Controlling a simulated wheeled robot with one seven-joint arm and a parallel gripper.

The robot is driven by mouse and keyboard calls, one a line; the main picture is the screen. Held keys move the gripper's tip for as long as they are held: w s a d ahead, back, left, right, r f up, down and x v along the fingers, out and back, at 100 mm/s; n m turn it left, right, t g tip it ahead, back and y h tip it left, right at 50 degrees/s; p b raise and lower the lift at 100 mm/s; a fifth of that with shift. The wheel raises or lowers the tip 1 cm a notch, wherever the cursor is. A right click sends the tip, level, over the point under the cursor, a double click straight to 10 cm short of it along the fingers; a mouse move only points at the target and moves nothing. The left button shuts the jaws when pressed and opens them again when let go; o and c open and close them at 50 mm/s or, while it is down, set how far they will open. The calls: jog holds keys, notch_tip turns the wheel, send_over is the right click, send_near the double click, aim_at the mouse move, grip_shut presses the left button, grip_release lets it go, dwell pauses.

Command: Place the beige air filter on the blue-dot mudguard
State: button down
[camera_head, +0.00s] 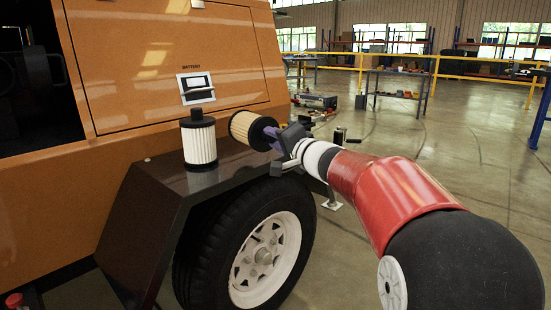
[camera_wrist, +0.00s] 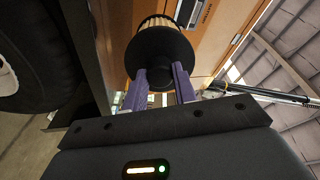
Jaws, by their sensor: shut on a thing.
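The beige air filter (camera_head: 243,126), pleated with black end caps, is in my gripper (camera_head: 274,137). It lies on its side, tilted, seemingly just above the black mudguard (camera_head: 151,189); I cannot tell whether it touches. In the wrist view, the filter's black end cap (camera_wrist: 158,60) faces me, with my purple gripper fingers (camera_wrist: 164,82) shut on its end. No blue dot shows on the visible parts of the mudguard.
A white pleated filter (camera_head: 201,145) with a black top stands upright on the mudguard, left of the held one. The orange housing (camera_head: 150,60) with a battery latch (camera_head: 196,87) rises behind. A tyre (camera_head: 200,262) sits below. Open floor lies to the right.

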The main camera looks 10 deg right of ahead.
aim_at(266, 148)
jog(key=shift+f+b, duration=0.35)
jog(key=shift+f, duration=1.75)
jog(key=c, duration=1.1)
grip_release()
jog(key=shift+r, duration=0.1)
jog(key=shift+r, duration=0.2)
jog(key=v, duration=1.2)
jog(key=shift+f+b, duration=0.15)
jog(key=shift+b, duration=0.25)
